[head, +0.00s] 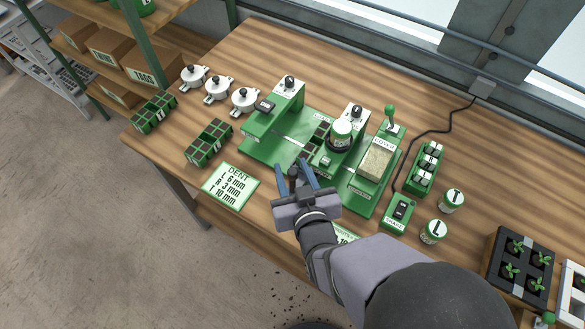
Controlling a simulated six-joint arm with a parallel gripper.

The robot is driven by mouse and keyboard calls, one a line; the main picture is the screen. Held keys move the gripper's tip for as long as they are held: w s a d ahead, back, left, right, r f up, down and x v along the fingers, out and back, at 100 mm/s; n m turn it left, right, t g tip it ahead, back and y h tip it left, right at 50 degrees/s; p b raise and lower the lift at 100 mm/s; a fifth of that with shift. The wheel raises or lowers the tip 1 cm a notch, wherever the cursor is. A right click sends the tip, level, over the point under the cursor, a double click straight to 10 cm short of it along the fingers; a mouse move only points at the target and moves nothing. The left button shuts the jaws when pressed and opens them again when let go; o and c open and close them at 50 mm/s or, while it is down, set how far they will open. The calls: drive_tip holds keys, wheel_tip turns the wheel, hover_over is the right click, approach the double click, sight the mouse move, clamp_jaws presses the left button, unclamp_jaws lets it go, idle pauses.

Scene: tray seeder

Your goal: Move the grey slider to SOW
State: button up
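The green seeder machine (262,146) stands on the wooden table, with a pale slot across its bed. My gripper (292,168) is over the front edge of this bed, its two blue fingers spread apart. Something small and dark grey shows between the fingers; I cannot tell whether it is the grey slider or part of my gripper. No SOW label can be read, and my gripper and arm hide part of the machine's front. A white round container with a green band (341,133) sits on the machine, right of the fingers.
A DENT card (231,187) lies left of my gripper. A SHAKE switch box (398,213), two labelled jars (433,231) (451,200) and a seedling tray (495,272) are at right. Green cell trays (208,142) and white pots (243,100) are at left.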

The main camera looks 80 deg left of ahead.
clamp_jaws()
drive_tip(key=w+d, duration=0.1)
drive_tip(key=w+d+b, duration=0.1)
drive_tip(key=w+d, duration=0.1)
drive_tip(key=shift+w+d, duration=0.2)
drive_tip(key=shift+w, duration=0.05)
unclamp_jaws()
drive_tip(key=shift+r, duration=0.1)
idle(0.5)
